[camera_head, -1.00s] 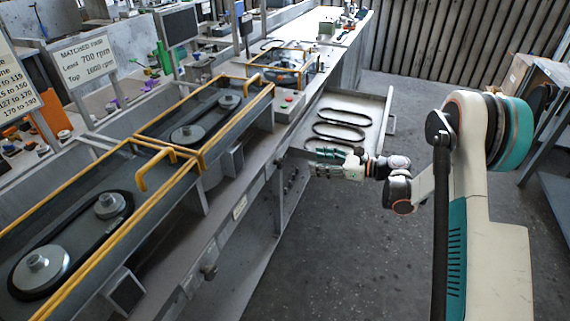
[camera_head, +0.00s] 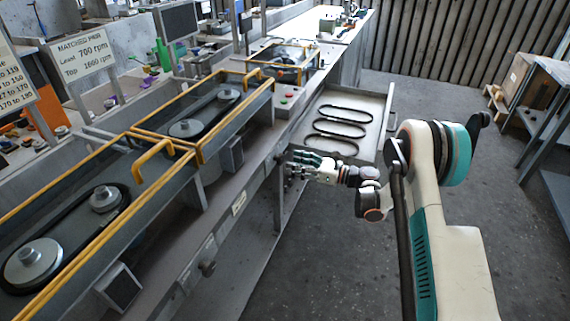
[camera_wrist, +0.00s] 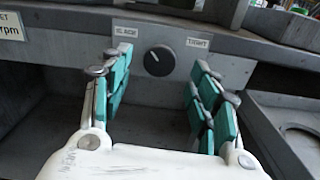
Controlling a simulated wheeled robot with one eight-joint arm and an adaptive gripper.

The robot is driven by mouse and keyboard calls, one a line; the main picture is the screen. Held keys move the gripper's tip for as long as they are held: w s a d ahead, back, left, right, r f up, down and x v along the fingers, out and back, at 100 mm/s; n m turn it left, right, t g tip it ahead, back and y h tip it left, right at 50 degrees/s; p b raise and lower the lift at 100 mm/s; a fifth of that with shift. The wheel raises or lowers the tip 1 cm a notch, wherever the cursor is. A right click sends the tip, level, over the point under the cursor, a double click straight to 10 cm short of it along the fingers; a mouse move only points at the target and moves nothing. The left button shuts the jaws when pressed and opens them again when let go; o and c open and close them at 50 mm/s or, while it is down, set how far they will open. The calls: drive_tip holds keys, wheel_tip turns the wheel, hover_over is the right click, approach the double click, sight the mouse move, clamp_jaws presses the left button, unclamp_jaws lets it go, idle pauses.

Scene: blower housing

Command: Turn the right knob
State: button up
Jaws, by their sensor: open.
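The right knob (camera_wrist: 159,61) is a round black dial on the grey front panel. It sits between a SLACK label on its left and a TIGHT label on its right, and its small pale mark points up and left. My gripper (camera_wrist: 161,80) is open, with its green-padded fingers on either side of the knob in the wrist view. In the head view my gripper (camera_head: 288,164) is at the bench front, beside the belt drawer, and largely hides this knob. Another dark knob (camera_head: 208,268) is nearer on the same front.
An open drawer (camera_head: 377,107) with several black belts sticks out just behind my gripper. Yellow-railed belt-and-pulley bays (camera_head: 190,115) line the bench top. A wooden crate and metal stand (camera_head: 530,100) are at the right. The floor (camera_head: 320,240) in front of the bench is clear.

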sight(283, 159)
drive_tip(key=shift+b+x, duration=0.5)
drive_tip(key=shift+x, duration=1.75)
drive_tip(key=c, duration=1.1)
